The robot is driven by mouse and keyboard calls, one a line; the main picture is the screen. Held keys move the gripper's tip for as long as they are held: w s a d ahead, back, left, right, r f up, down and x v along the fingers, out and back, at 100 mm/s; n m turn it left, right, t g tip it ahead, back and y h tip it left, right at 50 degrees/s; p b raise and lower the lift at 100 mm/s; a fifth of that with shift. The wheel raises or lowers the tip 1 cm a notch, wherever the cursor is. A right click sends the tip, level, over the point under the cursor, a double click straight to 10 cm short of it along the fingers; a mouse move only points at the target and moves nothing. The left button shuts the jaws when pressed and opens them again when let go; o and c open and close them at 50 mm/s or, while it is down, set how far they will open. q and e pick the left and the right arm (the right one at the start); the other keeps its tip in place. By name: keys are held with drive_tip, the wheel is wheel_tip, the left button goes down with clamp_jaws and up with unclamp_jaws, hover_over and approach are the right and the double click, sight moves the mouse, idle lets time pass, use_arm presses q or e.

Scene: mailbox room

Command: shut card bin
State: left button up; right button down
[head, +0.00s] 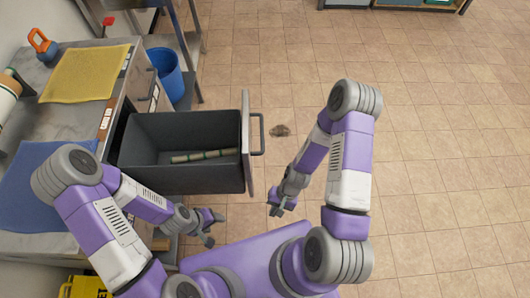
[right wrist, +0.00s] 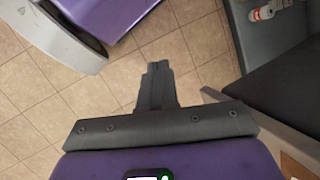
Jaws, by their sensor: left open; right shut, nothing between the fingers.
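The card bin (head: 150,135) is a dark grey drawer pulled out from the metal counter, standing open to the right. Its light front panel (head: 246,140) has a bar handle (head: 258,134) on the outer side. A green and tan rolled item (head: 203,156) lies inside the bin. My right gripper (head: 278,208) is shut and empty, low and to the right of the front panel, apart from the handle. In the right wrist view its closed fingers (right wrist: 157,72) point away over the floor. My left gripper (head: 212,228) is open and empty, just below the bin's near side.
The counter holds a yellow mat (head: 85,73), a blue mat (head: 45,185) and an orange and blue object (head: 43,46). A blue bucket (head: 166,73) stands behind the bin. A yellow item (head: 84,287) is at lower left.

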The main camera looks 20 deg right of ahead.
drive_tip(key=w+d+r+m+t+y+p, duration=0.35)
drive_tip(key=d+r+m+y, duration=0.25)
drive_tip(key=r+m, duration=0.25)
drive_tip(key=w+d+r+m+t+y+p, duration=0.2)
drive_tip(key=w+d+r+m+t+y, duration=0.25)
drive_tip(key=d+r+m+y, duration=0.35)
drive_tip(key=w+a+n+g+h+b, duration=0.1)
drive_tip(key=w+a, duration=0.3)
drive_tip(key=a, duration=1.1)
drive_tip(key=shift+w+r+b, duration=0.15)
drive_tip(key=shift+r+b, duration=0.2)
drive_tip(key=shift+b, duration=0.15)
